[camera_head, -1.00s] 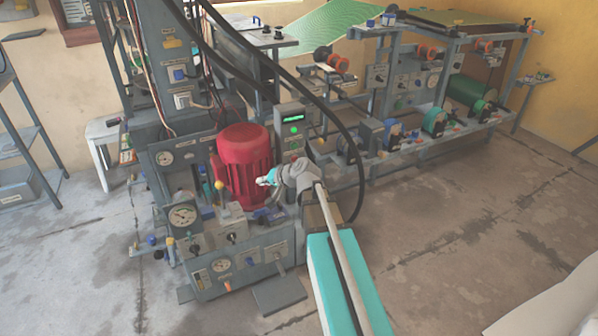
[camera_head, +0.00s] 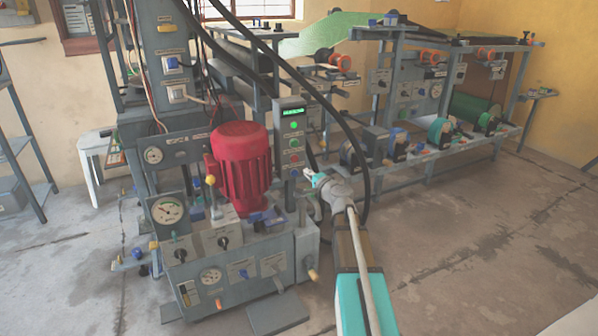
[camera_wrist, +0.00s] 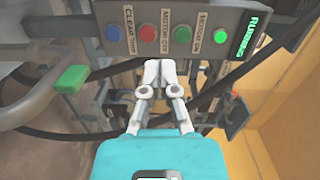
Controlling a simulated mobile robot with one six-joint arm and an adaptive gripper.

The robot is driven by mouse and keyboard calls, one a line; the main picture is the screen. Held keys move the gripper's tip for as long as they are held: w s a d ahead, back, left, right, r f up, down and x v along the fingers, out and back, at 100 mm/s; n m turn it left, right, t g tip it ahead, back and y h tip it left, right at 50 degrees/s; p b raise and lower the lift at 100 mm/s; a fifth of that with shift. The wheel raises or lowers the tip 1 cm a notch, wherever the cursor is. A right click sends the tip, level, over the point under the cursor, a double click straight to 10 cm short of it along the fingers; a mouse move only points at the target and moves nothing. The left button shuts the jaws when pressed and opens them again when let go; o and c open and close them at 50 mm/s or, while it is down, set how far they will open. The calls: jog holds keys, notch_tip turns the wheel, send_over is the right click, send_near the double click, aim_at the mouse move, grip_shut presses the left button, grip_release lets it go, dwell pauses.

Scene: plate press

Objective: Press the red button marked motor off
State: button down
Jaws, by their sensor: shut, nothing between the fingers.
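The red button (camera_wrist: 147,33) sits on a grey control panel (camera_wrist: 130,12) in the wrist view, by a label reading motor off. It lies between a blue button (camera_wrist: 113,33) and a green button (camera_wrist: 181,34). In the head view the red button (camera_head: 295,157) is low on the upright panel (camera_head: 281,150). My gripper (camera_wrist: 160,66) is shut and empty. In the wrist view its tips appear just below the red and green buttons, apart from them. In the head view my gripper (camera_head: 309,174) is beside the panel's lower right.
A lit green lamp (camera_wrist: 221,37) and a green display (camera_wrist: 257,30) reading running are on the panel. A red motor (camera_head: 240,170) stands left of the panel. Black hoses (camera_head: 340,120) arch close behind my gripper. Open floor (camera_head: 450,260) lies to the right.

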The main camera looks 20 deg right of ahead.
aim_at(294, 154)
jog(key=shift+w+d+f+m+h+b, duration=0.1)
jog(key=shift+d+f+m+h+b, duration=0.25)
jog(key=shift+d, duration=0.4)
jog(key=shift+d+f+m+h+b, duration=0.25)
jog(key=shift+d+f+m+b, duration=0.15)
jog(key=shift+d, duration=0.35)
jog(key=shift+w, duration=0.1)
jog(key=w, duration=1.3)
jog(key=shift+w+a, duration=0.25)
jog(key=shift+w, duration=0.15)
jog(key=shift+w, duration=0.6)
jog(key=shift+w+r, duration=0.1)
jog(key=shift+w, duration=0.5)
jog(key=s, duration=1.5)
jog(key=shift+s+d, duration=0.2)
